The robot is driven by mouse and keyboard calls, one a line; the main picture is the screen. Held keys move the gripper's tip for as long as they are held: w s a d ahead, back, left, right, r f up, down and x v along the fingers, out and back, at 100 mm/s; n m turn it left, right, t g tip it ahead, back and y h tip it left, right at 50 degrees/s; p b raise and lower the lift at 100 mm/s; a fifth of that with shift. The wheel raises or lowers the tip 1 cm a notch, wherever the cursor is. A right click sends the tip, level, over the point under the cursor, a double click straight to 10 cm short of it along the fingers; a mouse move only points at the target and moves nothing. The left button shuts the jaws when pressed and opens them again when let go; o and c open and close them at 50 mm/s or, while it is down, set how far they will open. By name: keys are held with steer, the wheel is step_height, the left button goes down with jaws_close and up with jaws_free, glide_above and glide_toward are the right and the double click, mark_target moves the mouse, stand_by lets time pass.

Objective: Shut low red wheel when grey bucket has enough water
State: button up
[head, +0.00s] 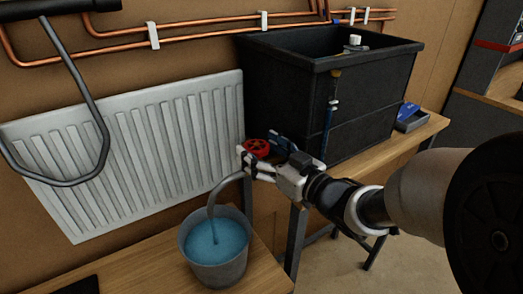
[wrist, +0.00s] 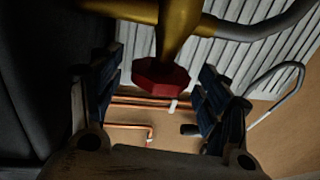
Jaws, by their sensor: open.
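The red wheel (head: 257,148) sits low beside the black tank, above the grey hose. It also shows in the wrist view (wrist: 160,80), on a brass valve stem (wrist: 178,35). My gripper (head: 262,158) is open at the wheel. In the wrist view its blue-padded fingers (wrist: 158,92) stand on either side of the wheel, with gaps on both sides. The grey bucket (head: 222,272) stands on the low wooden bench under the hose. Blue water (head: 205,243) fills much of it, its surface below the rim. A stream runs from the hose (head: 222,190) into the water.
The black tank (head: 375,95) stands on a wooden bench (head: 430,128) with a blue and grey box (head: 410,117). A white radiator (head: 130,150) and copper pipes (head: 200,35) are on the back wall. A grey bent tube (head: 85,90) is at the left.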

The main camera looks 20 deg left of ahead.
steer(key=shift+c, duration=0.4)
steer(key=c, duration=1)
steer(key=shift+s+m+t, duration=0.1)
steer(key=shift+m+t, duration=0.2)
steer(key=shift+t, duration=0.1)
steer(key=shift+s+a+m+t+h+b, duration=0.1)
steer(key=shift+a+m+t+h+b, duration=0.05)
steer(key=shift+m+t+h+b, duration=0.4)
steer(key=shift+s+a+m+t+h+b, duration=0.1)
steer(key=shift+m+t+h+b, duration=0.25)
steer(key=shift+m+t+h, duration=0.3)
steer(key=m+t+h, duration=0.2)
steer(key=t+h, duration=0.1)
steer(key=h, duration=0.1)
steer(key=shift+s+a+m, duration=0.15)
steer(key=shift+a+m, duration=0.1)
steer(key=shift+m, duration=0.15)
steer(key=m+t+h, duration=0.1)
steer(key=m+h, duration=0.1)
steer(key=h, duration=0.1)
steer(key=shift+a+t, duration=0.1)
steer(key=shift+t, duration=0.2)
steer(key=shift+m+t+h+p, duration=0.5)
steer(key=shift+m+h+p, duration=0.7)
steer(key=shift+h, duration=1)
steer(key=shift+m, duration=0.4)
